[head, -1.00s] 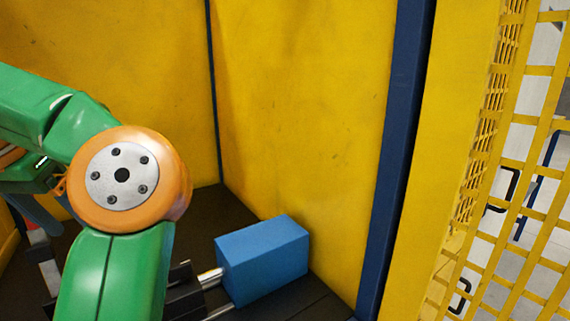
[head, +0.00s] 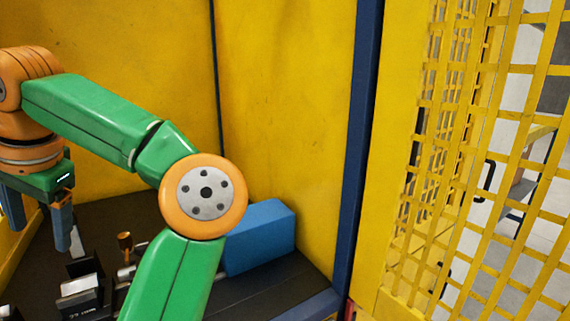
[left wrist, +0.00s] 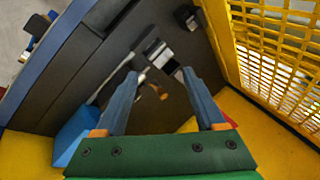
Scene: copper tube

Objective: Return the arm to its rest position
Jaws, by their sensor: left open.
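My left arm (head: 85,115) reaches in from the left of the head view. My left gripper (head: 38,228) points down at the far left, with its two blue fingers apart and nothing seen between them. A small copper-coloured piece (head: 125,242), which looks like the copper tube, is on the machine fixture below and to the right of the gripper. It also shows in the left wrist view (left wrist: 158,92), beyond the open fingers (left wrist: 160,75). The gripper is clear of it. My right gripper is in neither view.
A blue block (head: 265,235) with metal rods sits on the dark machine bed (head: 285,290), partly behind my arm. Metal clamp blocks (head: 82,290) stand at the lower left. Yellow walls (head: 290,110) enclose the bed, and a yellow mesh (head: 480,160) stands at right.

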